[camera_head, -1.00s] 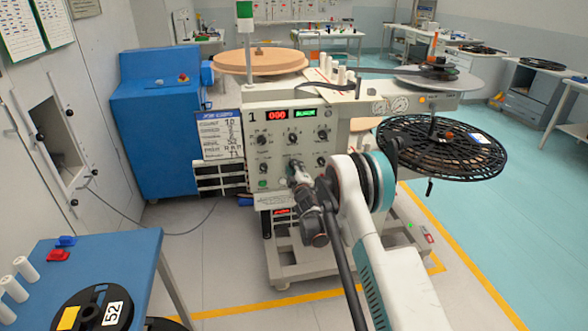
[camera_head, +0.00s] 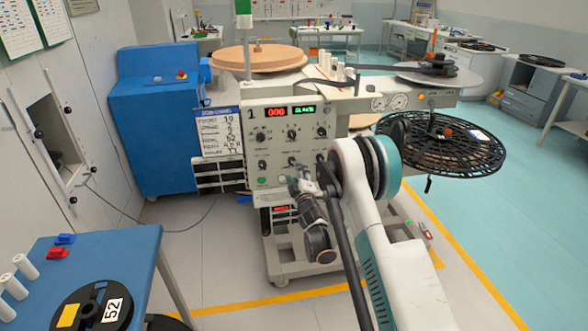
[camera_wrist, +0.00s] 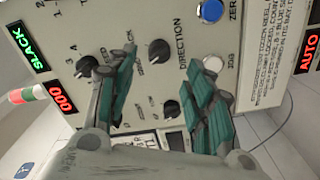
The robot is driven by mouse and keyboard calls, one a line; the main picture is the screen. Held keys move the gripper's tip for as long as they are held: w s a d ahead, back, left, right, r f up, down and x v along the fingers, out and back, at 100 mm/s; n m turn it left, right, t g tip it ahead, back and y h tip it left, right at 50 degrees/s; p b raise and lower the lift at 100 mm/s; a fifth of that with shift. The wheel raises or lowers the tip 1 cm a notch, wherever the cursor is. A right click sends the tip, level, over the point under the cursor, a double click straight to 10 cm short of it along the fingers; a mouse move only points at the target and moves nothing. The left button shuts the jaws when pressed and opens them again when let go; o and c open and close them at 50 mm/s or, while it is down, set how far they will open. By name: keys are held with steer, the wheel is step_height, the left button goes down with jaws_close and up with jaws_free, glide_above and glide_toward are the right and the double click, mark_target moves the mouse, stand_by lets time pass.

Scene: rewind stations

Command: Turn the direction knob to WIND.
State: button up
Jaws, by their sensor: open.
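The direction knob (camera_wrist: 158,51) is a black round knob on the beige control panel, with the word DIRECTION printed beside it in the wrist view. It appears to be the middle knob of the lower row in the head view (camera_head: 294,161). Its pointer setting is too small to read. My gripper (camera_wrist: 163,96) is open, its two green-padded fingers apart with nothing between them. In the wrist view the knob shows beyond the gap, nearer the top, not between the pads. In the head view my gripper (camera_head: 298,184) is just below the knob, in front of the panel.
Other black knobs (camera_wrist: 170,108) sit close by on the panel. A blue ZERO button (camera_wrist: 211,10) and a white JOG button (camera_wrist: 212,64) are to the right. The green display (camera_wrist: 27,49) reads SLACK. A blue table (camera_head: 140,270) stands at the left front.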

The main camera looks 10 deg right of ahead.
steer(key=s, duration=0.5)
steer(key=shift+r, duration=0.1)
steer(key=s+d+r+m+g+h, duration=0.1)
steer(key=s+r+m, duration=0.1)
steer(key=r, duration=0.5)
steer(key=s+d+r+m+g+h, duration=0.1)
steer(key=s+d+r+m, duration=0.1)
steer(key=r, duration=0.5)
steer(key=s+r+m+g, duration=0.35)
steer(key=s+r, duration=0.45)
steer(key=s, duration=0.4)
steer(key=s+a+f+m+g+y, duration=0.1)
steer(key=s+m+g, duration=0.1)
steer(key=s, duration=1.4)
steer(key=s+a+f+m+g+y, duration=0.1)
steer(key=s+a+m+g, duration=0.1)
steer(key=s, duration=1.5)
steer(key=shift+f+m+g, duration=0.3)
steer(key=shift+m+g, duration=0.45)
